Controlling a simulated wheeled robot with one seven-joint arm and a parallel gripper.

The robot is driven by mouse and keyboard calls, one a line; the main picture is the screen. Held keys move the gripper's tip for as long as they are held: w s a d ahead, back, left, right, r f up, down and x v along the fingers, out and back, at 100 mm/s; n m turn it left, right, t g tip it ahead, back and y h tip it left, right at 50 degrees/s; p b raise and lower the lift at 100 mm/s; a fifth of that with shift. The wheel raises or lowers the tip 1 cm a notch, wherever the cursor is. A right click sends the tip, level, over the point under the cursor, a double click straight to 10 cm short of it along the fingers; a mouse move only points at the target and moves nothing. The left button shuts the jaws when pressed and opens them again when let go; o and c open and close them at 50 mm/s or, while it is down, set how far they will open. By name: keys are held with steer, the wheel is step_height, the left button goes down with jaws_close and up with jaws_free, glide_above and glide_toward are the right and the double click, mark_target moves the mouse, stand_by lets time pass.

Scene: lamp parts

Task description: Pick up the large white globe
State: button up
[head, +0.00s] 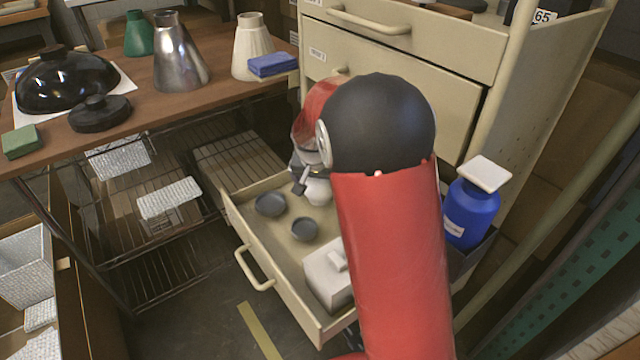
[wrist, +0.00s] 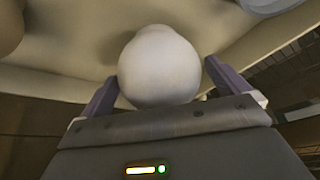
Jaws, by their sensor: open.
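The white globe (wrist: 160,68) sits in the open drawer (head: 262,245). In the wrist view it lies between the two fingers of my open gripper (wrist: 158,82), with a finger on each side. I cannot tell whether the fingers touch it. In the head view only part of the globe (head: 318,191) shows, beside my gripper (head: 304,182) and partly hidden by my red and black arm.
The drawer also holds two dark round dishes (head: 270,204) (head: 305,229) and a white lidded box (head: 328,275). A blue jar (head: 471,213) with a white lid stands right of my arm. The wooden table (head: 205,97) at left bears metal and ceramic shades. The cabinet (head: 405,68) rises behind the drawer.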

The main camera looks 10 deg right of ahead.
steer(key=shift+w+f, duration=0.15)
steer(key=shift+f, duration=0.2)
steer(key=c, duration=0.9)
steer(key=shift+r, duration=0.1)
